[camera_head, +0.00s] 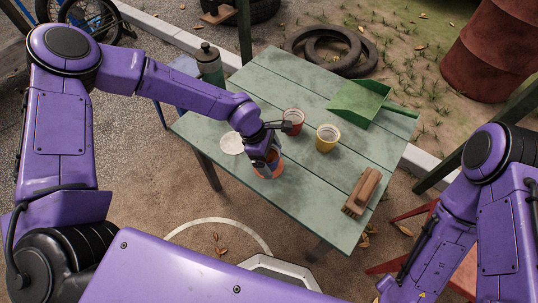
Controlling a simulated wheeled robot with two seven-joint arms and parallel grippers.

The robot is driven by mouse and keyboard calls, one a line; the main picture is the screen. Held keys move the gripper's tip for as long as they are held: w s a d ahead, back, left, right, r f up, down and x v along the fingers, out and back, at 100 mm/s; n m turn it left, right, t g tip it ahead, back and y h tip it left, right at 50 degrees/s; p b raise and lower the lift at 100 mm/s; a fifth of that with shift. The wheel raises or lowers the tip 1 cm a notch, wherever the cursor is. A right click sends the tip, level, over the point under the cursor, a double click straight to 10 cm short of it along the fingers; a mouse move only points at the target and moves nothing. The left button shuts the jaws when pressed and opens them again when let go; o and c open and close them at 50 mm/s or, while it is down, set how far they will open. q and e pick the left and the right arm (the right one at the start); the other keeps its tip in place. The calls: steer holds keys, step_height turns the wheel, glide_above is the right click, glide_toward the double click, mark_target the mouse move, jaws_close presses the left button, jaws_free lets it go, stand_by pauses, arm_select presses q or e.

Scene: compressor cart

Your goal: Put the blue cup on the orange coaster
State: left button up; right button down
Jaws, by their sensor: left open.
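My left gripper (267,163) is open and points down at the near left part of the green table, over the orange coaster (273,174). The coaster's rim shows around the fingers, and the gripper covers much of it. I cannot make out the blue cup; the gripper may hide it. A red cup (293,122) stands just behind the gripper and a yellow cup (327,139) to its right. A pale round coaster (231,144) lies to its left. My right arm is at the lower right, its gripper out of view.
On the slatted table (300,75) a green dustpan (357,103) lies at the far right and a wooden brush (363,190) at the near right. Tyres (328,48) lie on the ground behind. The table's far middle is clear.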

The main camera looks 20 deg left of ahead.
arm_select(q)
steer(key=p+v, duration=0.1)
steer(key=v, duration=1.1)
steer(key=shift+p, duration=0.4)
arm_select(e)
step_height(320, 180, up, 2)
arm_select(q)
steer(key=shift+r, duration=0.1)
